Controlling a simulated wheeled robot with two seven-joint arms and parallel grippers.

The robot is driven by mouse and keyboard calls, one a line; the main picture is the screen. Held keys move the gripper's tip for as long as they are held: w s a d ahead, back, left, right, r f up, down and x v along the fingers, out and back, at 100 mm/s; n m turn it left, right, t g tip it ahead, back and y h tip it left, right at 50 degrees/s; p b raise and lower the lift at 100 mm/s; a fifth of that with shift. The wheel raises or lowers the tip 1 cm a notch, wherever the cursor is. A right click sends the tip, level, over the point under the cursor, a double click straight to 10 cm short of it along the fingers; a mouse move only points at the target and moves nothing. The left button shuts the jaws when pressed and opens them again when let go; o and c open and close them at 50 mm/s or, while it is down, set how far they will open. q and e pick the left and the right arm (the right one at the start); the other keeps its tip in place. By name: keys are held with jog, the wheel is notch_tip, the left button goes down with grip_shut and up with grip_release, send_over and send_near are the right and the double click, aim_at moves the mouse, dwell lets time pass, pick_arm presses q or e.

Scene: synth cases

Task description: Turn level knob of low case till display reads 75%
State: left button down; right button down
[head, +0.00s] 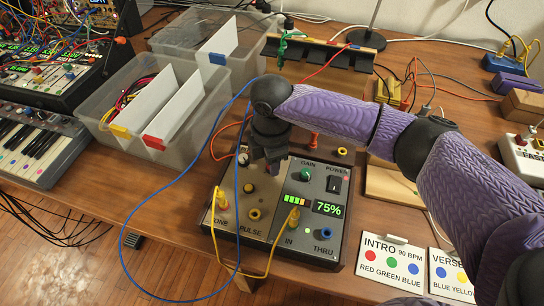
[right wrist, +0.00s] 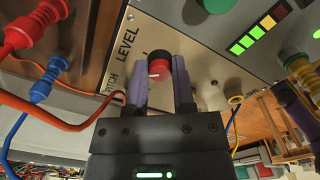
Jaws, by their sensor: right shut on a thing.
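The low case (head: 271,203) is a dark box with a beige-and-grey panel near the table's front edge. Its display (head: 327,208) reads 75% in green, beside a lit level bar (head: 295,200). My right gripper (head: 272,165) points down at the upper left of the panel and hides the level knob in the head view. My left gripper is out of view.
A green gain knob (head: 305,174) and a power switch (head: 333,184) are close by on the panel. Yellow (head: 259,276) and blue (head: 186,297) cables loop in front. Clear bins (head: 185,150) stand at left, and cards (head: 392,262) at right.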

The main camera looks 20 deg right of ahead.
jog(key=c, duration=0.6)
grip_release()
jog(key=shift+o, duration=0.8)
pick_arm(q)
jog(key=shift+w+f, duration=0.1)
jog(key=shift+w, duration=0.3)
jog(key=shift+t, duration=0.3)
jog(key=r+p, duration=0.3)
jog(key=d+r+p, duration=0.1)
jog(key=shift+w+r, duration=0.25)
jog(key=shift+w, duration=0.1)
pick_arm(e)
notch_tip(320, 180, up, 10)
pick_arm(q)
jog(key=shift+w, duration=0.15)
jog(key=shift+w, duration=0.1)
